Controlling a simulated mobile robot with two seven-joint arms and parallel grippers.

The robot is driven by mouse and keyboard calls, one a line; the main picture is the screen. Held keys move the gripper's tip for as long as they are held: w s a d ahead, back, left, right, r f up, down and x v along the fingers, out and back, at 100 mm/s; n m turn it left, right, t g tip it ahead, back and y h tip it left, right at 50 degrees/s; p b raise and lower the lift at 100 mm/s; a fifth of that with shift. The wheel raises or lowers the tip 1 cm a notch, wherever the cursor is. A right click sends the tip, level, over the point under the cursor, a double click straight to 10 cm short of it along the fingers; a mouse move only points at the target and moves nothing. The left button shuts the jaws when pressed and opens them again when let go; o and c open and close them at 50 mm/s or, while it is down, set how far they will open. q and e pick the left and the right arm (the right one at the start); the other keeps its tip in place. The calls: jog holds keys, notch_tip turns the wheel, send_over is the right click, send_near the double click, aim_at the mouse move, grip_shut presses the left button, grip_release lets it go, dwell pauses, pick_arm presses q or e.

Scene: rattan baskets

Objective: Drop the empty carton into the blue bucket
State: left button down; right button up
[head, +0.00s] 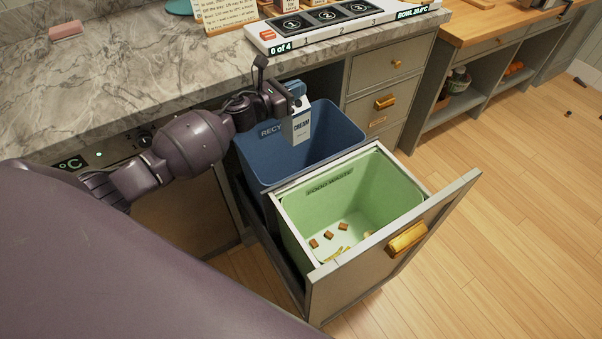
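A small white carton (301,123) with dark lettering that reads CREAM hangs upright over the blue bucket (328,160). The bucket carries a recycling label, partly covered, and sits at the back of a pulled-out drawer. My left gripper (293,97) is at the carton's top and appears shut on it. The carton's lower end shows against the bucket's inner wall; I cannot tell its exact height over the rim. The bucket's floor is mostly hidden. My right gripper is not in view.
A green food waste bin (398,196) with brown scraps stands in front of the blue bucket, behind the drawer front (385,262) with its brass handle. The marble counter (120,70) edge runs behind my arm. A white numbered panel (345,27) stands on the counter.

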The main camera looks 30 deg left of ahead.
pick_arm(q)
jog(key=shift+w+a+f, duration=0.25)
jog(key=shift+w+a, duration=0.1)
jog(key=shift+a, duration=0.1)
jog(key=shift+f+b, duration=0.4)
jog(key=shift+f, duration=0.2)
notch_tip(320, 180, down, 3)
jog(key=shift+r+b, duration=0.1)
jog(key=shift+b, duration=0.65)
jog(key=shift+f+b, duration=0.5)
jog(key=shift+f, duration=0.4)
jog(key=c, duration=1.8)
grip_release()
